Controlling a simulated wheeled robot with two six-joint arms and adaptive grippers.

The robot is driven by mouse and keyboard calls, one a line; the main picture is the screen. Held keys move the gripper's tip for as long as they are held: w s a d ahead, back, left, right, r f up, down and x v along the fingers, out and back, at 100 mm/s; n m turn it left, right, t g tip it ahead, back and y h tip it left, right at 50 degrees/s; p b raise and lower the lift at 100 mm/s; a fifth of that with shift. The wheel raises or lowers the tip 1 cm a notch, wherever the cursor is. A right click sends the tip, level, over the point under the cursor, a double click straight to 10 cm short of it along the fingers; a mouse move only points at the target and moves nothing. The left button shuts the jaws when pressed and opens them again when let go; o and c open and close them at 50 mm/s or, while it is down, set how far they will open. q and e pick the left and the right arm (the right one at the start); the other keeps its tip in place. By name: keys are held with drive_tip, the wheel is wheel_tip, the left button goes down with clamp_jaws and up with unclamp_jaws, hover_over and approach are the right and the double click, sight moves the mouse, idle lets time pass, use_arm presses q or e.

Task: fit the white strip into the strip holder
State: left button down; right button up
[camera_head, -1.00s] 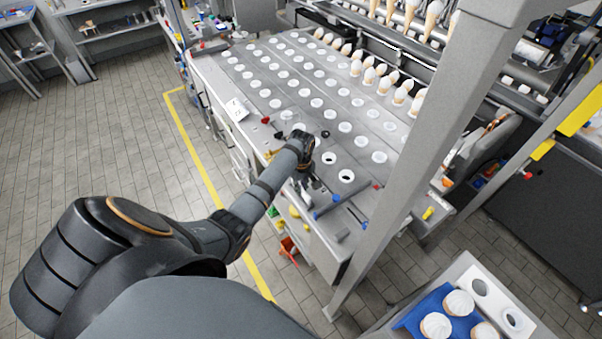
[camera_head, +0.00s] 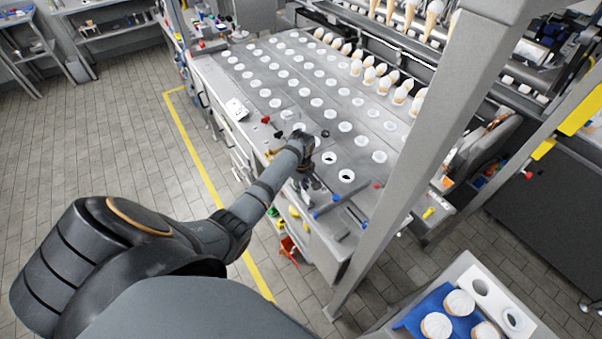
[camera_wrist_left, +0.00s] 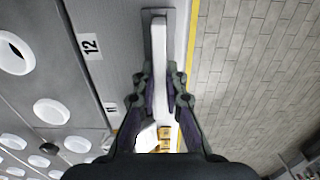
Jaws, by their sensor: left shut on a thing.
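In the left wrist view my left gripper (camera_wrist_left: 161,82) is shut on the white strip (camera_wrist_left: 159,48), which runs lengthwise between its fingers. The grey strip holder (camera_wrist_left: 146,24) shows around the strip's far end, along the table edge. The strip lines up with the holder, but I cannot tell whether it sits down in it or just above. In the head view my left gripper (camera_head: 304,178) is small and dark at the near edge of the machine table; the strip and holder are not clear there. My right gripper is not in view.
The machine table (camera_head: 330,88) has rows of round holes, most with white cups. A blue-grey bar (camera_head: 332,207) lies close to the right of my gripper. A grey post (camera_head: 425,130) stands farther right. A blue tray (camera_head: 407,320) with cones is at bottom right.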

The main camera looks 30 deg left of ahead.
use_arm(q)
drive_tip(key=shift+f, duration=0.2)
drive_tip(key=c, duration=1.3)
unclamp_jaws()
drive_tip(key=shift+c, duration=0.2)
drive_tip(key=shift+r, duration=0.4)
wheel_tip(320, 180, up, 11)
drive_tip(key=shift+r, duration=0.1)
